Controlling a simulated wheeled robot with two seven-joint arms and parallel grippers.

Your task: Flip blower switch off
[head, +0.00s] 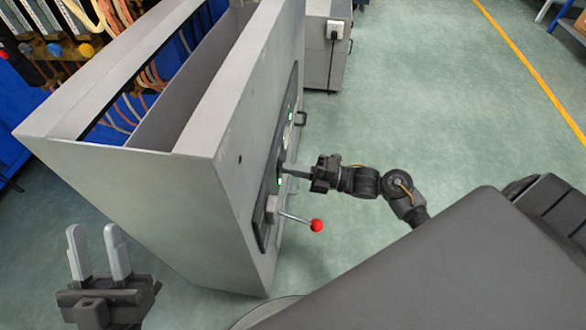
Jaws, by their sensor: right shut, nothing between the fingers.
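A large grey cabinet (200,190) stands left of centre, with a dark control panel (262,205) on its right side seen at a steep angle. Small green lights show on the panel. A lever with a red ball knob (317,226) sticks out low on it. My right gripper (285,167) is shut and empty, its fingertips at the panel above the lever. I cannot tell whether they touch it. The blower switch cannot be made out; the fingers and the angle may hide it. My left gripper (98,253) is open and empty at the lower left, apart from the cabinet.
Cables and hoses (110,30) fill the machine at the upper left. A grey box with a plugged socket (336,30) stands behind the cabinet. Green floor with a yellow line (520,60) lies clear to the right.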

